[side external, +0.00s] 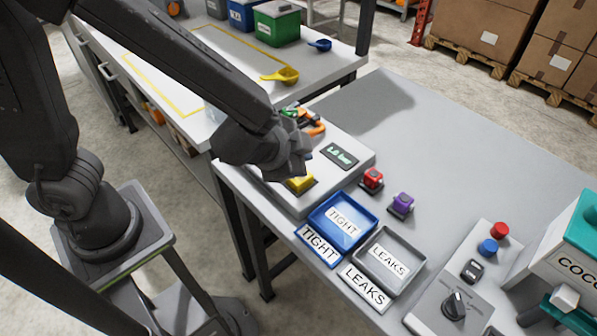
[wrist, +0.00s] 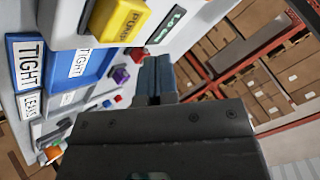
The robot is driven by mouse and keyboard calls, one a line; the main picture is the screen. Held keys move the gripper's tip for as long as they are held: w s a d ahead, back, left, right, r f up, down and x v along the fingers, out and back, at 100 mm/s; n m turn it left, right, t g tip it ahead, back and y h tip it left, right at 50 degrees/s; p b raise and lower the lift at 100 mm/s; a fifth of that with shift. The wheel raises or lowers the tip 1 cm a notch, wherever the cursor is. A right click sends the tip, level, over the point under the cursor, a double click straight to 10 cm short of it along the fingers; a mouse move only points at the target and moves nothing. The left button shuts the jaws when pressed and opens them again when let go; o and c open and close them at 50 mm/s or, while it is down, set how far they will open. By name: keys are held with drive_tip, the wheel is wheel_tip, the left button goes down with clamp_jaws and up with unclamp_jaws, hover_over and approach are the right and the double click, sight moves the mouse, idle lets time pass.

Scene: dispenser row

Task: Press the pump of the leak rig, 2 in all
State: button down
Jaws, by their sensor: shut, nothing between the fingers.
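The leak rig (side external: 339,178) is a pale box on the bench with a small green-lit display (side external: 339,156). Its yellow pump button (side external: 300,184) sits on the top near the front; in the wrist view the yellow button (wrist: 121,20) shows at the top with partly readable lettering. My gripper (side external: 297,165) is over the rig, just above and behind the button in the side view. In the wrist view my gripper (wrist: 154,78) has its fingers together with nothing between them, to the lower right of the button. I cannot tell any contact with the button.
A blue TIGHT tray (side external: 368,213) and a grey LEAKS tray (side external: 416,257) stand before the rig. A red part (side external: 372,179) and a purple part (side external: 401,204) stand beside them. A control box (side external: 478,315) and teal machine (side external: 583,225) are at right.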

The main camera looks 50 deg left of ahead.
drive_tip(key=shift+f, duration=0.85)
drive_tip(key=shift+f, duration=0.1)
idle(1.4)
drive_tip(key=shift+f, duration=0.3)
drive_tip(key=shift+f, duration=0.85)
idle(0.8)
idle(0.4)
drive_tip(key=shift+r, duration=1.3)
drive_tip(key=shift+r, duration=2.5)
